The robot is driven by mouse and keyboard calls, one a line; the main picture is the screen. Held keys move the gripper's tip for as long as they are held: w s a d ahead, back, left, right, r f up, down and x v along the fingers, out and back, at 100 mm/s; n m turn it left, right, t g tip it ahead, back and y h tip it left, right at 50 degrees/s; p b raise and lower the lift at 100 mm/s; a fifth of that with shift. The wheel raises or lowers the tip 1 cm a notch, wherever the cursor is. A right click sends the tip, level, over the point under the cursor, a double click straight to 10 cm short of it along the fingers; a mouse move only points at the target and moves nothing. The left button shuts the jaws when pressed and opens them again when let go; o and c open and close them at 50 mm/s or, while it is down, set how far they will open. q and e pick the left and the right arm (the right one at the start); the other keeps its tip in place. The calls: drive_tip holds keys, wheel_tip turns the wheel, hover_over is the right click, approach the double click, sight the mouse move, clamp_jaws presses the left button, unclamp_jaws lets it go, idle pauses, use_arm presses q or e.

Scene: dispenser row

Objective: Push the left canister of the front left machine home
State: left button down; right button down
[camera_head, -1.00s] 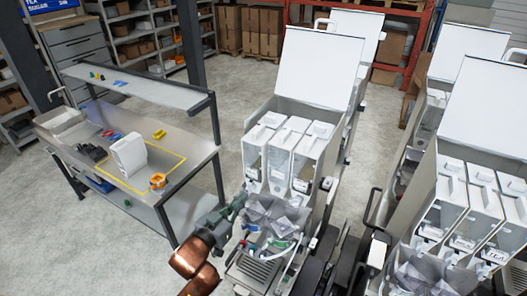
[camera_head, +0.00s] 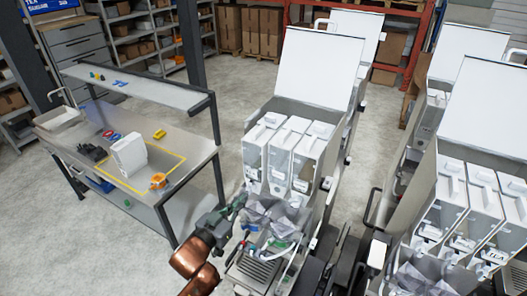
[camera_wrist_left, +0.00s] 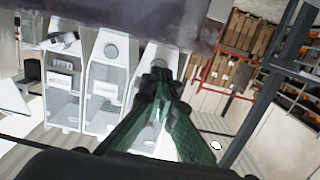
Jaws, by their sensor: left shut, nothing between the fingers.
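The front left machine (camera_head: 330,70) stands at centre with its white lid raised. Three white canisters stand side by side in it. The left canister (camera_head: 254,150) is at its left edge, upright, and looks about level with its neighbours; how far in it sits I cannot tell. My left gripper (camera_head: 241,199) is shut and empty, at the front of the machine just below the left canister. In the left wrist view its green fingers (camera_wrist_left: 158,78) are together in front of the rightmost canister seen there (camera_wrist_left: 152,52), covering part of it. Contact cannot be told.
Clear bags and tubes (camera_head: 272,215) sit at the machine's front, right beside my gripper. A second machine (camera_head: 470,200) stands at right. A workbench (camera_head: 90,185) with a white container (camera_head: 129,155) is at left, with open floor between.

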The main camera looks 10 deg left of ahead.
use_arm(q)
drive_tip(key=x, duration=0.3)
drive_tip(key=shift+r+p, duration=0.15)
drive_tip(key=shift+p, duration=0.55)
idle(0.3)
